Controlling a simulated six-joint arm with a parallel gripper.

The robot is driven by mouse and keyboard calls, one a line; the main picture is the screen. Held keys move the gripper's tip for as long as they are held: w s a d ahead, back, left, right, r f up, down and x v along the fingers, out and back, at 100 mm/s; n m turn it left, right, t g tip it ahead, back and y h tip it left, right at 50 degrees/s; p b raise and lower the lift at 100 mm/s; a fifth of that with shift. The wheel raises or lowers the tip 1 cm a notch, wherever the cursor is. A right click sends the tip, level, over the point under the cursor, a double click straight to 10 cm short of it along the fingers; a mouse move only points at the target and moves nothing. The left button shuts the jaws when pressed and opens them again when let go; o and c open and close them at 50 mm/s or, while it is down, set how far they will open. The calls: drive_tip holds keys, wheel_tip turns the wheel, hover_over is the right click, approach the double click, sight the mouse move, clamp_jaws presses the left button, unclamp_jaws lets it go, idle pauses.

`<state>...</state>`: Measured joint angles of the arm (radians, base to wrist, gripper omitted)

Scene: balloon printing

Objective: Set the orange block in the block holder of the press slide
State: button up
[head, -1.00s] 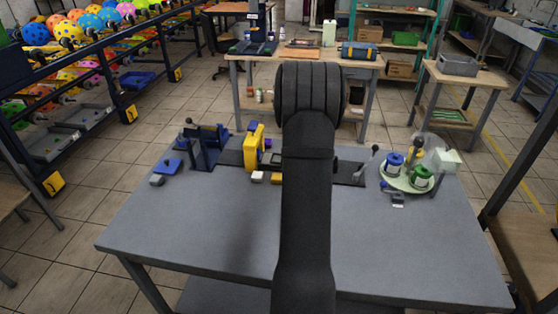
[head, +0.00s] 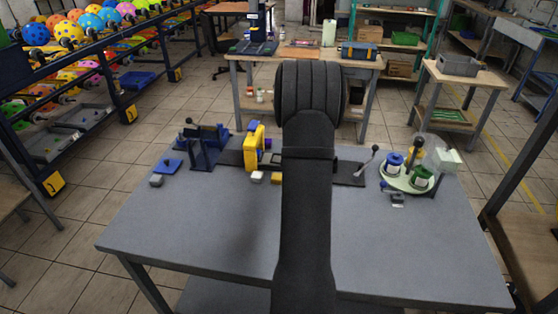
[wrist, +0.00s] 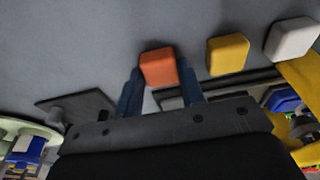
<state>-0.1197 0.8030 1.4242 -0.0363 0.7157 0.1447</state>
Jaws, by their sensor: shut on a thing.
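The orange block (wrist: 158,67) is between the two blue fingers of my gripper (wrist: 160,85) in the wrist view. The fingers are shut on it, one at each side. In the head view my own arm hides the block and my gripper. The dark slide track of the press (head: 345,176) shows to the right of my arm in the head view, with a lever at its right end. The yellow press frame (head: 252,146) stands to the left of my arm. I cannot make out the block holder.
A yellow block (wrist: 228,54) and a white block (wrist: 292,38) lie beside the orange one. A blue device (head: 205,148) stands left of the press. A round green tray (head: 408,181) with blue and green pots is at the right. The table's front (head: 220,235) is clear.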

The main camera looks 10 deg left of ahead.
drive_tip(key=shift+r, duration=0.45)
drive_tip(key=shift+r, duration=3.15)
drive_tip(key=w+a+r, duration=0.1)
drive_tip(key=w+a, duration=0.7)
drive_tip(key=w, duration=0.2)
drive_tip(key=shift+w+a, duration=0.3)
drive_tip(key=shift+w, duration=0.05)
drive_tip(key=shift+f, duration=2.3)
drive_tip(key=shift+f, duration=1)
